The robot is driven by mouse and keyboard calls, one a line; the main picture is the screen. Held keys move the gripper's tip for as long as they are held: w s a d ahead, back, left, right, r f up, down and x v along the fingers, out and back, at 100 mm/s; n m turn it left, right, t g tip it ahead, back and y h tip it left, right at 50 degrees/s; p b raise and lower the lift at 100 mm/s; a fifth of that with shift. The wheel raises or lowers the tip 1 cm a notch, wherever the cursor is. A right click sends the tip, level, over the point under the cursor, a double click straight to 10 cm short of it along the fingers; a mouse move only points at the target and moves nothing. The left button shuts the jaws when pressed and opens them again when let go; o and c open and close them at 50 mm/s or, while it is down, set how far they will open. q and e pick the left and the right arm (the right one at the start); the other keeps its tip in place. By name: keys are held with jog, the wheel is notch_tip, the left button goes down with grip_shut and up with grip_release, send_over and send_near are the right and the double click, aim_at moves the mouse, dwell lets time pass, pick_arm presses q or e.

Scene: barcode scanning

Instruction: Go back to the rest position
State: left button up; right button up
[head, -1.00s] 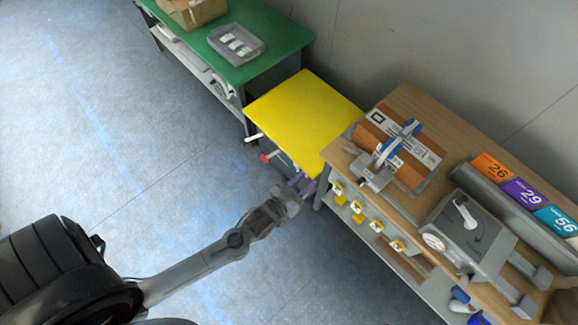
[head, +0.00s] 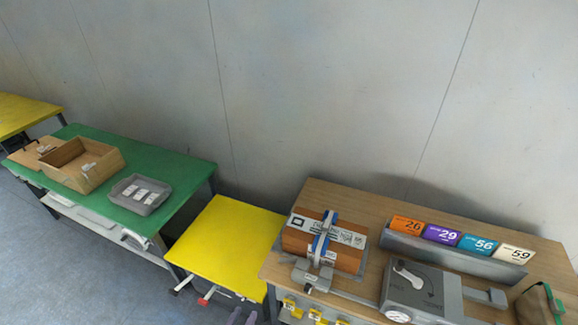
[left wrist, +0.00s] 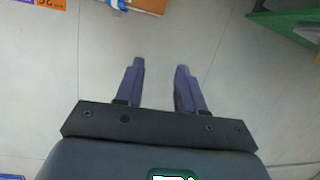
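The rest of the left arm is out of the head view. My right gripper is in neither current view.
A wooden bench (head: 350,200) carries a strapped brown box (head: 296,240), a grey device (head: 425,290) and numbered cards (head: 440,235). A green table (head: 120,205) holds an open box (head: 95,177) and a grey tray (head: 152,208). A wall stands behind.

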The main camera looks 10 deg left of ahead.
pick_arm(q)
jog(key=s+r+g+p, duration=0.2)
jog(key=r+p, duration=0.3)
jog(key=r, duration=0.2)
jog(key=s+r+g+p, duration=0.1)
jog(key=s+r+p, duration=0.2)
jog(key=r+p, duration=0.3)
jog(key=s+a+r+m+g, duration=0.1)
jog(key=s+r+g, duration=0.3)
jog(key=s+g, duration=0.4)
jog(key=s+m, duration=0.1)
jog(key=s, duration=0.2)
jog(key=shift+a+y, duration=0.2)
jog(key=shift+y, duration=0.1)
jog(key=shift+s, duration=0.1)
